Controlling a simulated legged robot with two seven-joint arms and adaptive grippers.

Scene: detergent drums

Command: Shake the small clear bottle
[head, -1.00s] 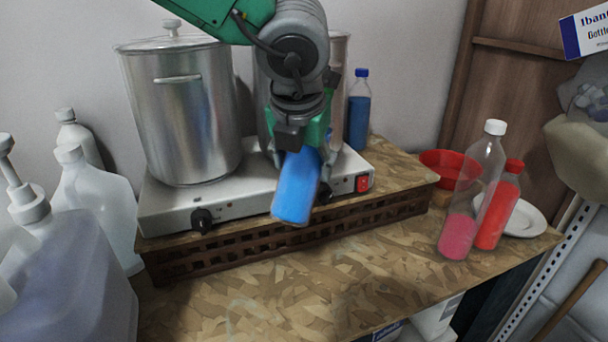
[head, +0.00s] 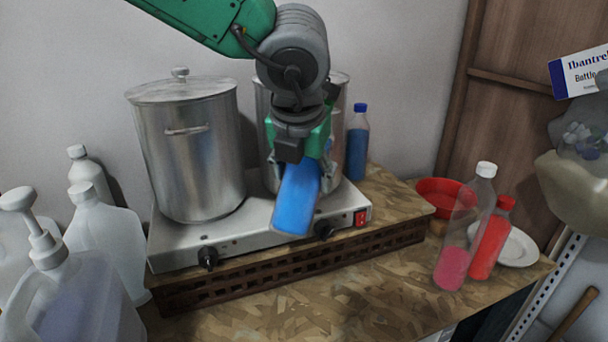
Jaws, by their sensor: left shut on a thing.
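My left gripper (head: 300,160) comes down from above, in front of the hot plate. It is shut on a small bottle (head: 296,198) that shows blue, and its fingers hide the upper part. The bottle tilts slightly, its lower end down and to the left, above the front of the hot plate. The bottle appears held clear of the surface. My right gripper is not in view.
A steel pot (head: 185,150) stands on the hot plate (head: 225,240), with another behind my gripper. A blue bottle (head: 357,145) stands behind. Bottles with pink (head: 452,268) and red (head: 488,245) liquid stand right, near a red bowl (head: 437,193). White jugs (head: 105,235) crowd the left.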

